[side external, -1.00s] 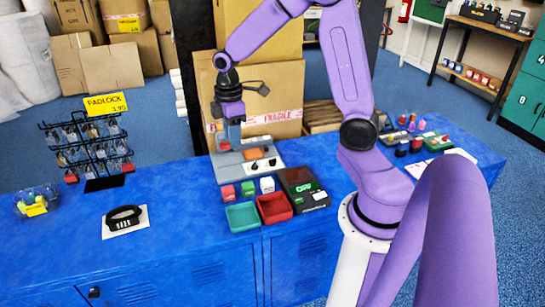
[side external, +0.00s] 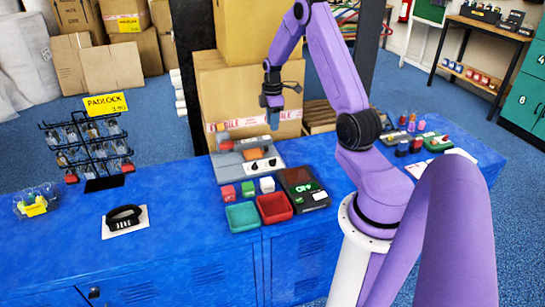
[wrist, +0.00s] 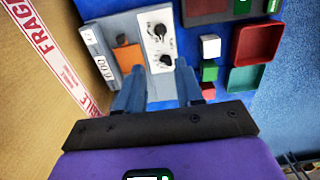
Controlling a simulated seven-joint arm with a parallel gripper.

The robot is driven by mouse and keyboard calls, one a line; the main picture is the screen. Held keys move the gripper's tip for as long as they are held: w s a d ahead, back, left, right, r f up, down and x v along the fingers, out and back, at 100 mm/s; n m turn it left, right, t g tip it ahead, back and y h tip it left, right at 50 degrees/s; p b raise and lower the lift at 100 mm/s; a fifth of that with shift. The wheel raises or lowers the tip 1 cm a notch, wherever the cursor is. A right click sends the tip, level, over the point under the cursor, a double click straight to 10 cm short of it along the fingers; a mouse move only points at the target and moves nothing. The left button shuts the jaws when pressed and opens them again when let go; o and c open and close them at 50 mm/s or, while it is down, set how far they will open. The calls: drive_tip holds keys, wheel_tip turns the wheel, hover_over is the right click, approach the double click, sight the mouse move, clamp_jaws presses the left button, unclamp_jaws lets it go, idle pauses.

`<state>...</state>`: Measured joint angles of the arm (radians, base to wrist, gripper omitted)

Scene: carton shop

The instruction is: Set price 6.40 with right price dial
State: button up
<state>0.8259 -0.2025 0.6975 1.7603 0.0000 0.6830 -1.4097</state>
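The grey price machine (side external: 228,174) stands on the blue counter; its white panel carries two black dials. The right price dial (side external: 272,162) is the upper dial in the wrist view (wrist: 160,30). The left dial (side external: 255,166) is the lower one there (wrist: 166,60). An orange plate (wrist: 128,55) lies beside the panel. The display strip (wrist: 103,67) seems to read 0.00, but it is small and tilted. My gripper (side external: 274,122) hangs above the machine, touching nothing. In the wrist view its two fingers (wrist: 160,82) are apart with nothing between them.
Red (side external: 228,192), green (side external: 248,188) and white (side external: 267,184) cubes sit in front of the machine, with teal (side external: 242,217) and red (side external: 274,208) trays before them. A dark device (side external: 304,188) stands to the right. Cartons (side external: 240,95) rise close behind.

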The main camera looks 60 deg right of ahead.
sight(273, 162)
wheel_tip(273, 162, down, 16)
drive_tip(key=shift+r, duration=0.2)
idle(0.4)
clamp_jaws()
